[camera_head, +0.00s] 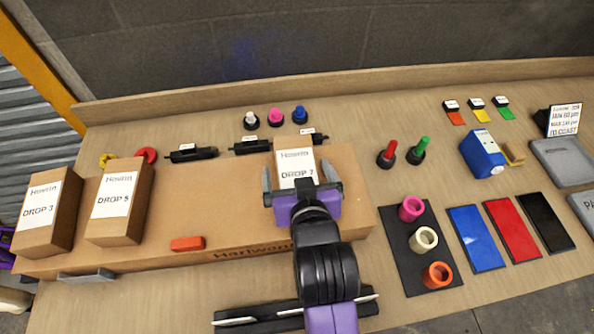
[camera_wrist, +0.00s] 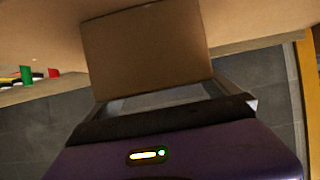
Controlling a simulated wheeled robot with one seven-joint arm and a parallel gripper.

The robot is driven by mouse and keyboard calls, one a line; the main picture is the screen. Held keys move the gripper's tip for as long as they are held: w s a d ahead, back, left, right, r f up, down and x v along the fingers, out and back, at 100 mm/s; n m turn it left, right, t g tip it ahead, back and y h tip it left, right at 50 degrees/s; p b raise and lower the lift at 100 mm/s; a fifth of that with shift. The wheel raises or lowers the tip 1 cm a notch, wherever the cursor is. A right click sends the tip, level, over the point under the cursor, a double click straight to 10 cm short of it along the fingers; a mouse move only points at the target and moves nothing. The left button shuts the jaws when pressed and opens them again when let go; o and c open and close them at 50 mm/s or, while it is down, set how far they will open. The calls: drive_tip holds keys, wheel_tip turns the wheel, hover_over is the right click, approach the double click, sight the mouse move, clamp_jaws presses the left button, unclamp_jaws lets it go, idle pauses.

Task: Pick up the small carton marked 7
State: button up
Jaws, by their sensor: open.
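The small carton marked 7 (camera_head: 296,164) stands on a long flat cardboard box, with a white label reading DROP 7. My gripper (camera_head: 302,178) is open in front of it, with one finger at each side of the carton's lower part. The gripper hides the carton's lower front. In the wrist view the carton (camera_wrist: 148,50) fills the upper middle as a plain brown face beyond my gripper (camera_wrist: 165,95). I cannot tell whether the fingers touch the carton.
Cartons marked 3 (camera_head: 47,212) and 5 (camera_head: 120,202) stand on the left of the long box (camera_head: 180,225). An orange block (camera_head: 187,243) lies on it. Black tools (camera_head: 192,154) lie behind. A dark mat (camera_head: 420,262) with rings and coloured panels (camera_head: 475,238) occupies the right.

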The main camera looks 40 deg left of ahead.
drive_tip(key=shift+w+a+f, duration=0.25)
drive_tip(key=shift+w+a, duration=0.05)
drive_tip(key=shift+a, duration=0.05)
drive_tip(key=c, duration=1.7)
drive_tip(key=shift+r, duration=0.1)
drive_tip(key=shift+c, duration=1.3)
